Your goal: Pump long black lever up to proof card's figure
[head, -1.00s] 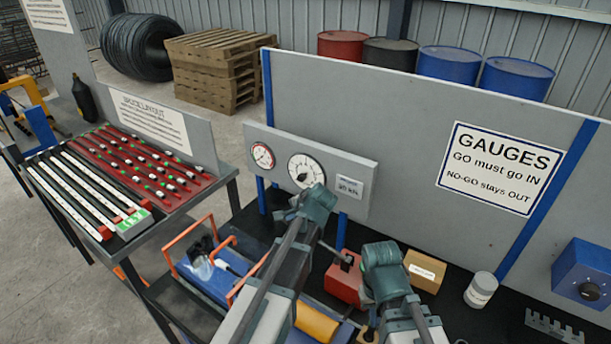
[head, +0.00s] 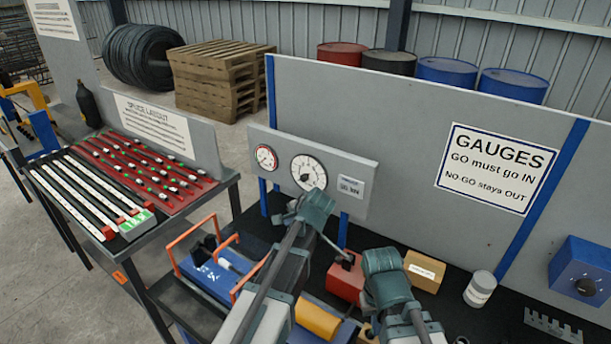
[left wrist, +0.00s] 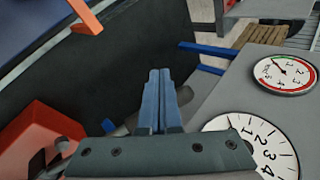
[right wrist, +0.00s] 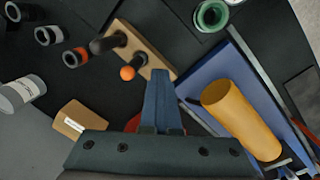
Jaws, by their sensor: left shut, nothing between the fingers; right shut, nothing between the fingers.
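The proof card (head: 351,187) is fixed on the grey gauge panel, right of a large white dial (head: 308,172) and a small red-ringed dial (head: 266,157). The card's figure is too small to read surely. My left gripper (left wrist: 160,74) is shut and empty in front of the panel; both dials show at right in its wrist view. My right gripper (right wrist: 161,74) is shut and empty, by a wooden block (right wrist: 150,48) with a black-handled part (right wrist: 106,45) and an orange ball (right wrist: 128,73). I cannot pick out the long black lever for certain; my arms hide part of the bench.
A red box (head: 345,283) stands between my arms. A cardboard box (head: 424,268) and white tub (head: 480,288) are to the right. A yellow cylinder (right wrist: 240,118) lies on a blue base. Orange-handled blue equipment (head: 215,275) is left. The grey back board (head: 400,140) stands behind.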

